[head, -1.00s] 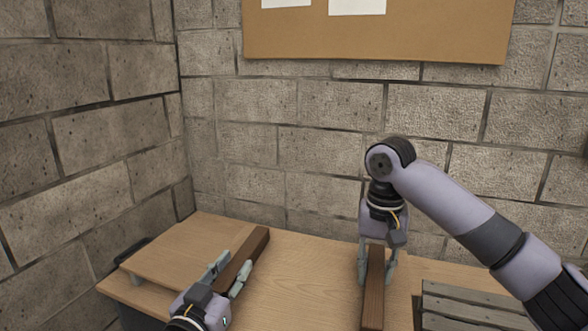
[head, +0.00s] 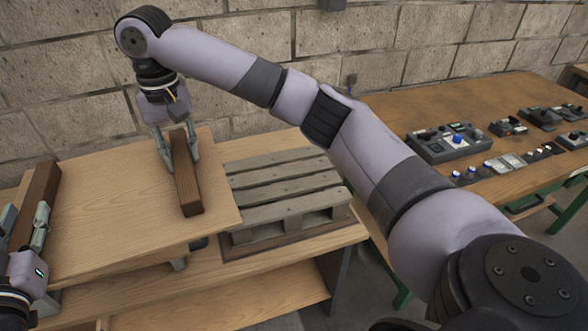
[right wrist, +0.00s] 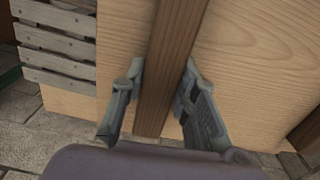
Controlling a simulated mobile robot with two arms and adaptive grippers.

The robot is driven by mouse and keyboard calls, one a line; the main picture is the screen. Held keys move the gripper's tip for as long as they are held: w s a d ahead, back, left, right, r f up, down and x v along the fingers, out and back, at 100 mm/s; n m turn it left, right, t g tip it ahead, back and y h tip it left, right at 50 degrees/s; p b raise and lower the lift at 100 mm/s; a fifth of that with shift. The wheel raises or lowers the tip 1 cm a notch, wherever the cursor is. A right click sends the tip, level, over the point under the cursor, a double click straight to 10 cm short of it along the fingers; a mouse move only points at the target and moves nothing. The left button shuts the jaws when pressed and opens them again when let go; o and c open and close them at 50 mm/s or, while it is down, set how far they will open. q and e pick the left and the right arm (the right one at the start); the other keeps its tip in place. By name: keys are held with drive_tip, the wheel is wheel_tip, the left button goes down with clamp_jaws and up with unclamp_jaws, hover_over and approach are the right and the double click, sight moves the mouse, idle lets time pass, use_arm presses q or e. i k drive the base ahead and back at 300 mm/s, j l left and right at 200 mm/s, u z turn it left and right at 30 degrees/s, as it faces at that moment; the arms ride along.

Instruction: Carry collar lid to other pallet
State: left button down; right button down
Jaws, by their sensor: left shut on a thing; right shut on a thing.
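The collar lid (head: 115,200) is a flat light-wood board with two dark brown battens across it. My left gripper (head: 25,225) is at the left picture edge, shut on the left batten (head: 40,185). My right gripper (head: 181,158) points down and is shut on the right batten (head: 188,195); the right wrist view shows this batten (right wrist: 172,60) between its fingers. The lid stands above the bench top, level as far as I see. A grey slatted pallet (head: 285,188) lies just right of the lid, its top bare. What lies under the lid is mostly hidden.
The wooden bench (head: 270,287) carries all this, against a block wall (head: 70,90). My right arm crosses above the pallet. Another table (head: 440,175) at the right holds control boxes (head: 455,145) and small parts. Floor shows between bench and table.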

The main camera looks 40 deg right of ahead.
sight(279, 179)
drive_tip(key=i+l, duration=0.1)
drive_tip(key=l, duration=0.9)
drive_tip(key=i+l+z, duration=0.1)
drive_tip(key=l, duration=0.4)
drive_tip(key=i+l, duration=0.15)
drive_tip(key=l, duration=0.35)
